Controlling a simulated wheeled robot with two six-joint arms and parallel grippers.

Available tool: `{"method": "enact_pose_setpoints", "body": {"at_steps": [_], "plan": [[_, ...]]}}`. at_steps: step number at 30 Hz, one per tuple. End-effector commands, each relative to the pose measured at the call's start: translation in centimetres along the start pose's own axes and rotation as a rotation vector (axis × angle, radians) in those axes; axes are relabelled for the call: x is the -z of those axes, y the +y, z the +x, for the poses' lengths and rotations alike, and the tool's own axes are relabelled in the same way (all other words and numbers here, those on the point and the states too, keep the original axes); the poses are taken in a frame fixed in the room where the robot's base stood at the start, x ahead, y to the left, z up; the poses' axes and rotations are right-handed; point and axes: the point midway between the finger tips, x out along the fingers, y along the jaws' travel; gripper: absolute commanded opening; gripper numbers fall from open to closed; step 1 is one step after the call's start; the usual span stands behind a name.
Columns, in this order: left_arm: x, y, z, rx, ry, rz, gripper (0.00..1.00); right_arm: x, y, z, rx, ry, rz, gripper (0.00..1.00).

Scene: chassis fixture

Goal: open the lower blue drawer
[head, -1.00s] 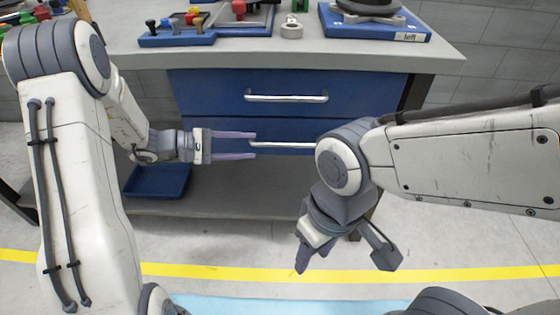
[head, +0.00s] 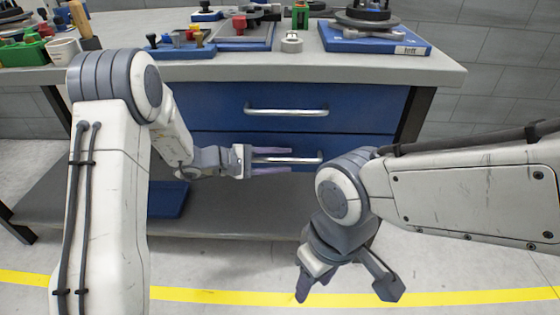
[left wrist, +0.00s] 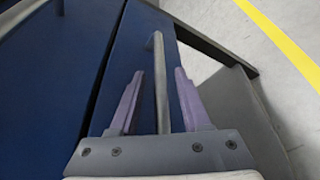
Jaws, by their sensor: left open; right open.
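The lower blue drawer (head: 215,139) is under the upper blue drawer (head: 200,100) in the workbench. Its silver bar handle (head: 308,160) is partly hidden behind my left gripper. My left gripper (head: 288,160) is open, with its two purple fingers pointing right, one above and one below the handle. In the left wrist view the handle (left wrist: 160,85) runs between the two open fingers (left wrist: 157,95), with a gap to the right finger; the drawer front (left wrist: 125,60) lies behind. My right gripper (head: 345,290) hangs low in front of the bench, open and empty.
The upper drawer's silver handle (head: 287,110) is just above my left gripper. A blue bin (head: 168,198) sits on the lower shelf (head: 230,210).

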Motion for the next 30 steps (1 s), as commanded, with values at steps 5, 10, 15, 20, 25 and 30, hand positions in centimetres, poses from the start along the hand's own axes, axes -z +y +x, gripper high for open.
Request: {"method": "enact_pose_setpoints", "body": {"at_steps": [5, 10, 15, 20, 25, 30], "plan": [[-0.01, 0.00, -0.02, 0.000, 0.000, 0.000, 0.28, 0.00, 0.00, -0.01, 0.000, 0.000, 0.000, 0.50], [-0.02, -0.01, -0.02, 0.001, -0.001, 0.000, 0.00, 0.00, 0.00, -0.01, 0.000, 0.000, 0.000, 0.50], [-0.02, -0.02, -0.03, 0.001, -0.001, 0.000, 0.00, 0.00, 0.00, -0.01, 0.000, 0.000, 0.000, 0.50], [-0.03, -0.03, -0.04, 0.001, -0.001, 0.000, 0.00, 0.00, 0.00, -0.01, 0.000, 0.000, 0.000, 0.50], [-0.03, -0.03, -0.04, 0.001, -0.001, 0.000, 0.00, 0.00, 0.00, -0.01, 0.000, 0.000, 0.000, 0.50], [-0.04, -0.03, -0.04, 0.001, -0.001, 0.000, 0.00, 0.00, 0.00, -0.01, 0.000, 0.000, 0.000, 0.50]]}}
